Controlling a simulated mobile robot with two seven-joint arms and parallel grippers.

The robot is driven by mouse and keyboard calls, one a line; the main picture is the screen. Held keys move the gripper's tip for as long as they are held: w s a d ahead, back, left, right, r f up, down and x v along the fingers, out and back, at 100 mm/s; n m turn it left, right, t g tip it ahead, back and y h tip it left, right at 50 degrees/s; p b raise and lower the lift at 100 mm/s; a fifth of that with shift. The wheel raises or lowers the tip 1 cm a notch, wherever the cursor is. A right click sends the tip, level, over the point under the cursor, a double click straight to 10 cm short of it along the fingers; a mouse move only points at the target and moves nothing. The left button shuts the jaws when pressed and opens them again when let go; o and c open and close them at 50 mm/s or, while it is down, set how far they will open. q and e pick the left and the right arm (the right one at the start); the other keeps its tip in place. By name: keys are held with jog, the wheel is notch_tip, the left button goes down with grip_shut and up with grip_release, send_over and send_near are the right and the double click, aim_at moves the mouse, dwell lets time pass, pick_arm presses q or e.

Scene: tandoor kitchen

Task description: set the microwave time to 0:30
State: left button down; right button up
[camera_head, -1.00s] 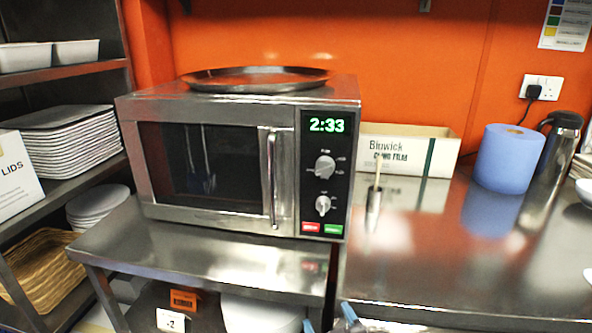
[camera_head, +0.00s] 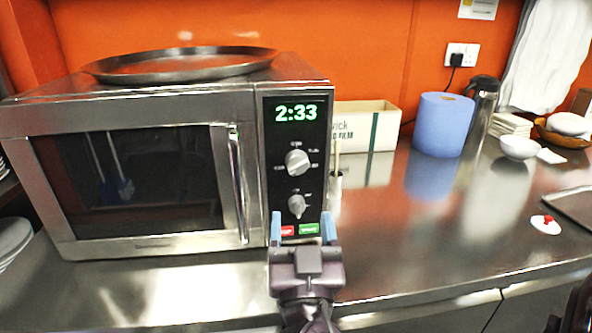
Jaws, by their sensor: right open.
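The steel microwave (camera_head: 90,250) stands on the steel counter with its door shut. Its green display (camera_head: 296,113) reads 2:33. Below it on the black panel are an upper knob (camera_head: 297,163) and a lower knob (camera_head: 297,206). Under the knobs sit a red button (camera_head: 287,231) and a green button (camera_head: 309,229). My right gripper (camera_head: 302,228) is open and empty, with its blue-tipped fingers in front of the panel's bottom, one on each side of the buttons in the picture. I cannot tell whether it touches the panel. My left gripper is not in view.
A round metal tray (camera_head: 180,64) lies on top of the microwave. To its right are a cardboard film box (camera_head: 362,128), a blue paper roll (camera_head: 442,125), a steel flask (camera_head: 484,105) and a white bowl (camera_head: 520,147).

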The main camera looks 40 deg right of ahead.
aim_at(299, 170)
jog(key=p+x, duration=0.1)
jog(key=x, duration=0.1)
jog(key=r+x, duration=0.1)
jog(key=x, duration=0.1)
jog(key=shift+d+p, duration=0.1)
jog(key=shift+p, duration=0.3)
jog(key=p+x, duration=0.1)
jog(key=x, duration=0.2)
jog(key=shift+w+d, duration=0.2)
jog(key=shift+w, duration=0.2)
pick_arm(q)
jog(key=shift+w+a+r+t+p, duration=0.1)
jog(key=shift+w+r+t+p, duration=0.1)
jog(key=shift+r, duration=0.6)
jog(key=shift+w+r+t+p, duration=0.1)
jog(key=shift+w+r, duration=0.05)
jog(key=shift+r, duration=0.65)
pick_arm(e)
jog(key=shift+x, duration=0.85)
jog(key=shift+f, duration=0.2)
jog(key=shift+c, duration=0.5)
jog(key=c, duration=0.8)
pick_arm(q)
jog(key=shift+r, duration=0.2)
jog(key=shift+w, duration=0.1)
pick_arm(e)
jog(key=shift+n, duration=0.3)
